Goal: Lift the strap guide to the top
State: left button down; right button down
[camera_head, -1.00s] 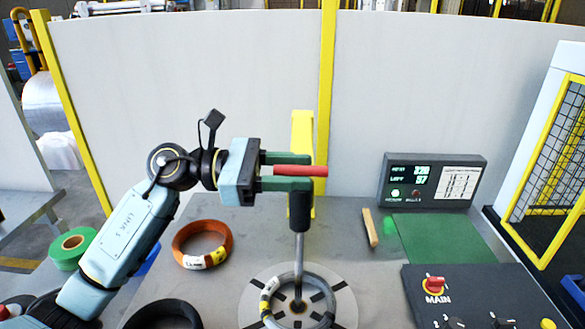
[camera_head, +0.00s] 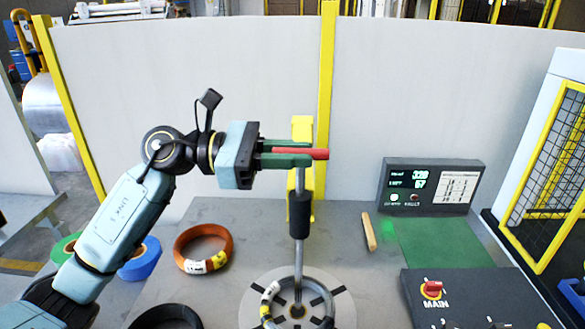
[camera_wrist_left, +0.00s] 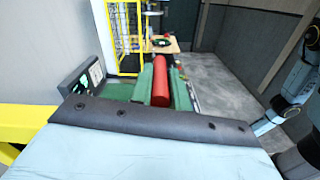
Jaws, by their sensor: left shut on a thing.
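My left gripper (camera_head: 288,153) is shut on the red handle (camera_head: 318,153) of the strap guide, with green fingers on either side of it. In the left wrist view the red handle (camera_wrist_left: 161,81) lies between the green fingers. The strap guide's grey rod (camera_head: 298,250) stands upright below the handle, with a black sleeve (camera_head: 299,215) partway along it. A yellow post (camera_head: 303,128) stands behind it, partly hidden by the gripper. The rod's foot is over the middle of the round plate (camera_head: 342,305), where a dark ring with a yellow mark (camera_head: 270,292) lies. My right gripper is not in view.
An orange coil (camera_head: 202,248) and a black coil (camera_head: 165,317) lie left of the plate. Green and blue (camera_head: 140,260) rolls are behind my arm. A display box (camera_head: 431,186), green mat (camera_head: 440,240), wooden stick (camera_head: 368,232) and control panel (camera_head: 470,300) are right.

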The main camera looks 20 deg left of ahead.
pick_arm(q)
notch_tip(320, 180, up, 18)
jog(key=p, duration=0.6)
jog(key=shift+a, duration=0.15)
jog(key=shift+r, duration=0.1)
jog(key=c, duration=1.7)
grip_release()
jog(key=o, duration=0.3)
jog(key=shift+o, duration=0.2)
jog(key=shift+f, duration=0.2)
